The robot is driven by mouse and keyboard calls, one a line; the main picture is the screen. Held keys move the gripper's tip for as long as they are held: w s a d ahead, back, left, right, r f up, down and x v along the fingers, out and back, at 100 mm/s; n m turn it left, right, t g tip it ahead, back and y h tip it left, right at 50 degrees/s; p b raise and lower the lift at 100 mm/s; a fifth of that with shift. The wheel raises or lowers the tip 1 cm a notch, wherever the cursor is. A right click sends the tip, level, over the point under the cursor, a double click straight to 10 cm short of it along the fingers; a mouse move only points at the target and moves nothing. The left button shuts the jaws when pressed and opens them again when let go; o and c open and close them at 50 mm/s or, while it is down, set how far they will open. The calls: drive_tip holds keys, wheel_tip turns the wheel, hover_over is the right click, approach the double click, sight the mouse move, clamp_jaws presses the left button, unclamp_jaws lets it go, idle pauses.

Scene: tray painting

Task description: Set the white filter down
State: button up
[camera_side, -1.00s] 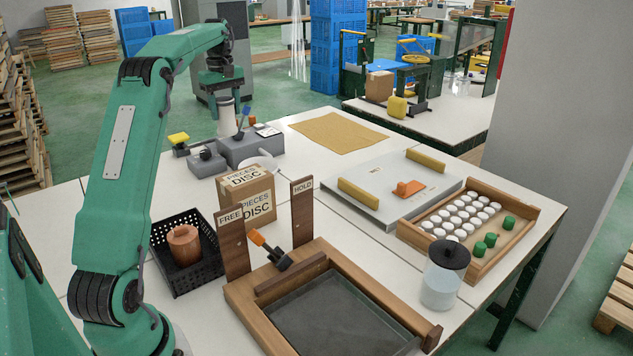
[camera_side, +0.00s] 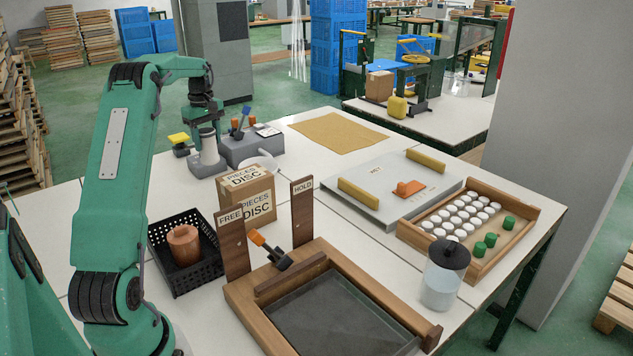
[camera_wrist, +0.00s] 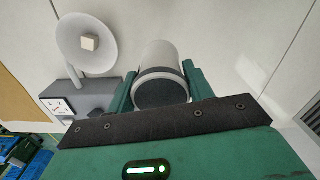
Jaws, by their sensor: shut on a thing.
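The white filter (camera_wrist: 160,56) is a pale cylinder with a dark band and a dark end in the wrist view. My gripper (camera_wrist: 160,88) is shut on it, one green finger on each side. In the side view the filter (camera_side: 208,151) is upright below my gripper (camera_side: 206,134), over a small grey block (camera_side: 206,167) at the back left of the table. Whether the filter touches the block is not clear, since their join is small and partly hidden.
Open table lies around the tan mat (camera_side: 332,133).

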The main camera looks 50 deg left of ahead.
drive_tip(key=shift+f, duration=6.15)
drive_tip(key=shift+f, duration=0.1)
drive_tip(key=o, duration=1)
wheel_tip(320, 180, up, 12)
drive_tip(key=shift+r, duration=0.1)
drive_tip(key=shift+d+r, duration=0.1)
